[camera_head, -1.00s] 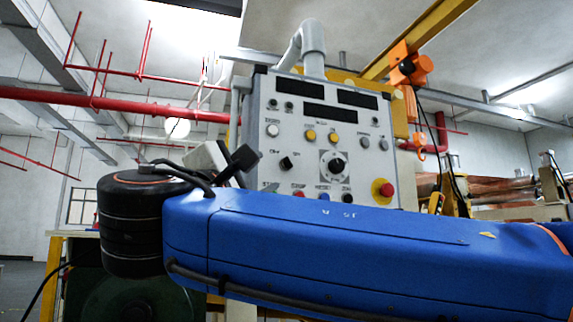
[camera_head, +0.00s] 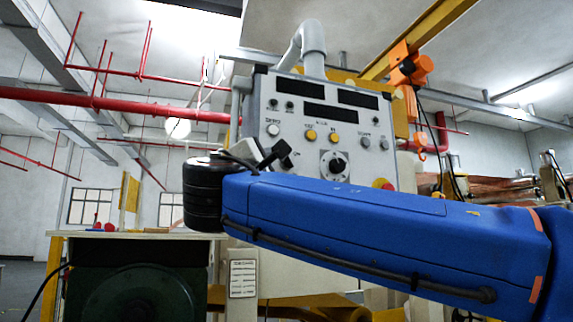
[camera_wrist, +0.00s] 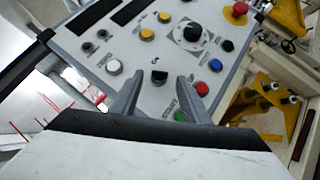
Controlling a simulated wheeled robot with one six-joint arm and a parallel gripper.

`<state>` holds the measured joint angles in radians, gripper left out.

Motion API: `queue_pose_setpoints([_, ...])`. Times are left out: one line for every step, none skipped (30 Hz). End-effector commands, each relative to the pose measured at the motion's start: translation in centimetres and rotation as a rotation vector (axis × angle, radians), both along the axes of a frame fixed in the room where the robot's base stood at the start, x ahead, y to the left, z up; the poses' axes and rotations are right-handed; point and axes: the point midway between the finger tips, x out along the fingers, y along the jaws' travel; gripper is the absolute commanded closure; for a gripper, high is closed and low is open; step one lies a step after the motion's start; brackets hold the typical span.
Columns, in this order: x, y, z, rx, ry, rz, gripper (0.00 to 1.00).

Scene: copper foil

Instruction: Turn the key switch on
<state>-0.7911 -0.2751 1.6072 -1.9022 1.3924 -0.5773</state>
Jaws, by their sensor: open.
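The control panel (camera_head: 318,135) is a light grey board with displays, buttons and a dial. In the wrist view, the small black switch (camera_wrist: 159,77) sits on the panel (camera_wrist: 130,65) beside the white button (camera_wrist: 114,67); I take it to be the key switch. My gripper (camera_wrist: 163,78) is open, its two grey fingers pointing at the panel, one on each side of the switch. I cannot tell whether they touch it. In the head view, my gripper (camera_head: 274,156) is in front of the panel's lower left and hides the switch.
Close to the fingers are the red button (camera_wrist: 202,88), the blue button (camera_wrist: 215,65) and the green button (camera_wrist: 180,116). The large dial (camera_wrist: 190,36) and red emergency stop (camera_wrist: 239,9) lie farther off. An orange hoist (camera_head: 408,65) hangs right of the panel.

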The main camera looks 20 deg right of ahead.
Motion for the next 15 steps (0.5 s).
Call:
queue_pose_setpoints([0.4, -0.5, 0.2, 0.000, 0.000, -0.003, 0.58])
queue_pose_setpoints([0.6, -0.6, 0.3, 0.000, 0.000, -0.002, 0.58])
queue_pose_setpoints([0.9, -0.8, 0.4, 0.000, 0.000, -0.003, 0.58])
queue_pose_setpoints([1.1, -1.0, 0.5, 0.000, 0.000, -0.003, 0.58])
queue_pose_setpoints([1.3, -1.1, 0.6, -0.001, 0.000, -0.002, 0.58])
queue_pose_setpoints([1.6, -1.3, 0.8, -0.001, 0.000, -0.002, 0.58])
queue_pose_setpoints([1.7, -1.4, 0.8, -0.001, 0.000, -0.002, 0.58])
queue_pose_setpoints([1.9, -1.5, 0.9, 0.000, -0.001, -0.002, 0.58])
queue_pose_setpoints([2.0, -1.7, 1.0, 0.000, -0.001, -0.002, 0.58])
queue_pose_setpoints([2.1, -1.8, 1.1, 0.000, -0.001, -0.002, 0.58])
queue_pose_setpoints([2.2, -1.8, 1.1, -0.001, -0.001, -0.001, 0.58])
queue_pose_setpoints([2.3, -1.9, 1.1, -0.001, -0.001, -0.001, 0.58])
queue_pose_setpoints([2.4, -1.9, 1.1, -0.001, -0.001, -0.001, 0.58])
queue_pose_setpoints([2.4, -1.9, 1.2, -0.001, -0.001, 0.000, 0.58])
queue_pose_setpoints([2.5, -2.0, 1.2, -0.001, -0.001, 0.000, 0.58])
